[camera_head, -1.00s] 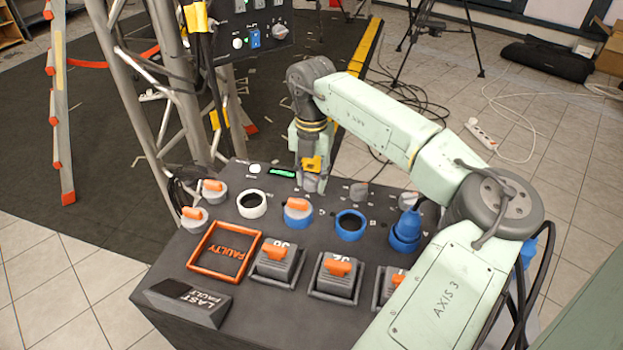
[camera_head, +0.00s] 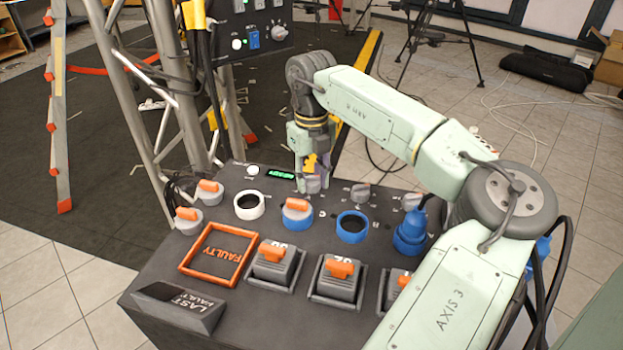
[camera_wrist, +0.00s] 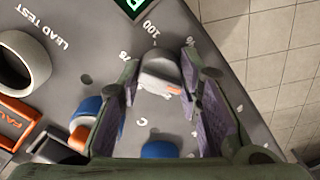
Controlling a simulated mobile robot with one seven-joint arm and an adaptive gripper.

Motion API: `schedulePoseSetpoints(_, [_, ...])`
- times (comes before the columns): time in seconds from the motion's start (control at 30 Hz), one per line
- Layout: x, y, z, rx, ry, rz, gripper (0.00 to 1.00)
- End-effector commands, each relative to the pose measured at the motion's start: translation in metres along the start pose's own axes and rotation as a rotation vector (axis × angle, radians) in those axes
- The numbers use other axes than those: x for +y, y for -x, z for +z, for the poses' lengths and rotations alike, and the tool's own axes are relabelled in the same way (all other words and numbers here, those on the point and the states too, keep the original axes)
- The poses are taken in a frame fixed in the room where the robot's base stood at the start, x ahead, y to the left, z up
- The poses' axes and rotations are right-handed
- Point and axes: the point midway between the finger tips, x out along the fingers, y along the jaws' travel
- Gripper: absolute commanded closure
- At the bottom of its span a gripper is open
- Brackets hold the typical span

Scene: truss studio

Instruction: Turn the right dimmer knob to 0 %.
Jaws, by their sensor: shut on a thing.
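My gripper (camera_head: 313,182) points down at the console's back row, just right of the green display (camera_head: 282,175). In the wrist view its two purple-padded fingers (camera_wrist: 160,95) stand on either side of a grey dimmer knob (camera_wrist: 158,68) with an orange mark, and are shut on it. Scale marks such as 100 are printed around this knob. In the head view the gripper mostly hides it. Two more grey knobs, one in the middle (camera_head: 360,192) and one farther right (camera_head: 410,200), stand in the same row. I cannot tell which knob is labelled right.
In front of the knobs are a white ring (camera_head: 249,205), a blue ring (camera_head: 351,227), a blue plug (camera_head: 409,235) and several grey switches with orange levers. A metal truss (camera_head: 150,90) rises behind the console at left.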

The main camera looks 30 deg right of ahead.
Motion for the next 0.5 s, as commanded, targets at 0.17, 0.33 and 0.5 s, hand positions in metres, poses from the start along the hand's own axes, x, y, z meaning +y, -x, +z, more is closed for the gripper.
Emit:
schedulePoseSetpoints(0.17, [-0.0006, 0.0004, 0.0004, -0.002, 0.061, -0.002, 0.96])
schedulePoseSetpoints(0.33, [-0.0007, 0.0007, 0.0004, -0.002, 0.09, -0.002, 0.96])
schedulePoseSetpoints(0.5, [-0.0007, 0.0008, 0.0005, -0.002, 0.098, -0.002, 0.96])
